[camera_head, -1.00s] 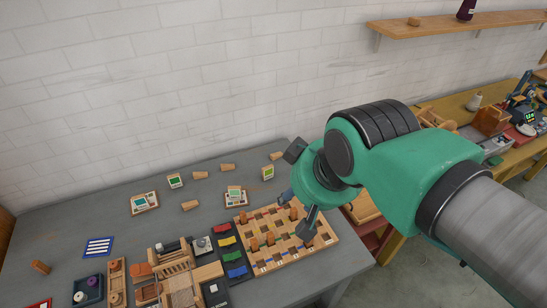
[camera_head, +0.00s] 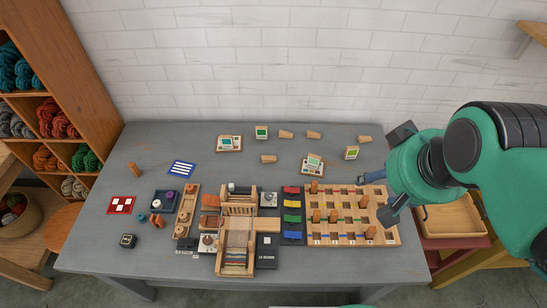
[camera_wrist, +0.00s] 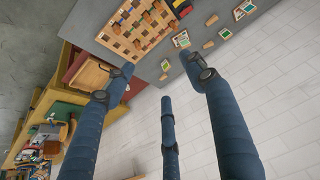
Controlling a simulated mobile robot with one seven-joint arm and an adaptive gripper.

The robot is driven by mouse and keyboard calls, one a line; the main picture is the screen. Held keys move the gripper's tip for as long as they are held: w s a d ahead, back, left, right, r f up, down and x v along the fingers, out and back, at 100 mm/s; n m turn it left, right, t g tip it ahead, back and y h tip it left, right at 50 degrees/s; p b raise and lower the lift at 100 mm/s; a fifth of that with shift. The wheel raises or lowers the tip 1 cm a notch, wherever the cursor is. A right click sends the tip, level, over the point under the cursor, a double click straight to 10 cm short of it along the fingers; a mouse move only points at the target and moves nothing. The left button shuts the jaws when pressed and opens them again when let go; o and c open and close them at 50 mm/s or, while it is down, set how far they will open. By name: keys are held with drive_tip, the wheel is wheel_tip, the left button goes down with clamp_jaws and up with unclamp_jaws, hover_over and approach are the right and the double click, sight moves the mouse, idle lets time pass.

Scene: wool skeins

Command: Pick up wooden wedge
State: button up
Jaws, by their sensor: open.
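Wooden pieces also show past my fingers in the wrist view (camera_wrist: 208,45). My gripper (camera_head: 373,194) is open and empty, above the right end of the slotted wooden board. Its blue fingers (camera_wrist: 158,72) are spread wide in the wrist view and touch no wedge. The right wedge is behind and left of my gripper.
The slotted board (camera_head: 350,241) with upright brown pegs fills the right front of the table (camera_head: 160,262). A small loom (camera_head: 235,262), coloured strips and trays stand at the centre. Small framed cards (camera_head: 229,144) lie among the wedges. A white brick wall (camera_head: 270,60) rises behind.

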drive_tip(key=w+a+r+n+p, duration=0.2)
drive_tip(key=w+n, duration=0.1)
drive_tip(key=w, duration=0.6)
drive_tip(key=n+g+p, duration=0.6)
drive_tip(key=n+p, duration=0.2)
drive_tip(key=n, duration=0.9)
hover_over(269, 158)
drive_tip(key=w, duration=0.1)
wheel_tip(269, 158, down, 38)
drive_tip(key=shift+w+a, duration=0.15)
drive_tip(key=shift+a, duration=0.15)
drive_tip(key=shift+f, duration=0.15)
wheel_tip(269, 158, down, 8)
drive_tip(key=shift+r, duration=0.15)
drive_tip(key=shift+f, duration=0.35)
